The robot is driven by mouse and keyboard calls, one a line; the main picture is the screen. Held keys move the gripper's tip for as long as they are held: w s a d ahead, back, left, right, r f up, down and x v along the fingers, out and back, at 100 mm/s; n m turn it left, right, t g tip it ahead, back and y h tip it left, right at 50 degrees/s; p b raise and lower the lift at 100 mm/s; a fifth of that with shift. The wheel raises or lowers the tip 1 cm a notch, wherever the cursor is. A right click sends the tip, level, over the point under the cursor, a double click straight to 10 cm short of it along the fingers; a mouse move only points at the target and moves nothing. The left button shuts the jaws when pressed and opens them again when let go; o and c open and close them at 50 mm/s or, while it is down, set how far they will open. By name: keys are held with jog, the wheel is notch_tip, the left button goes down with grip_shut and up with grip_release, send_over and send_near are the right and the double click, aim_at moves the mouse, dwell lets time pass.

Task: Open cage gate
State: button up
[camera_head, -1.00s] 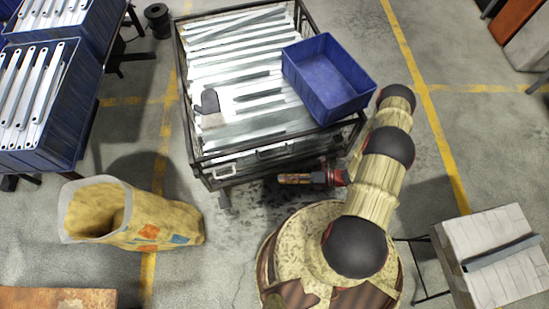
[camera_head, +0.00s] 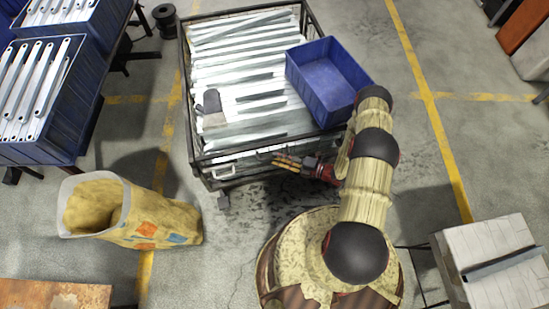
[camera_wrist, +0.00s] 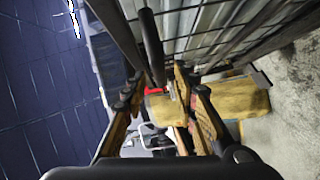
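The dark-framed mesh cage (camera_head: 186,95) stands at the upper middle of the head view, full of long galvanized pieces. Its front side has pale handles, one (camera_head: 223,171) near the left corner, and looks closed. My gripper (camera_head: 278,161) is just in front of this side, right of that handle, pointing left. In the wrist view my gripper (camera_wrist: 158,73) has its fingers spread with nothing held. A dark cage bar (camera_wrist: 151,45) passes at the fingertips, and mesh (camera_wrist: 225,22) is beyond; whether they touch cannot be told. The gate's latch is not clear.
A blue crate (camera_head: 325,75) sits on the cage's right side, with a glove (camera_head: 212,103) on the metal. A yellow sack (camera_head: 150,215) lies at front left, also in the wrist view (camera_wrist: 240,98). Blue bins (camera_head: 60,148) stand left. Floor between sack and cage is clear.

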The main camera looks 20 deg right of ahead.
jog(key=shift+x, duration=1.2)
jog(key=shift+c, duration=0.9)
grip_shut()
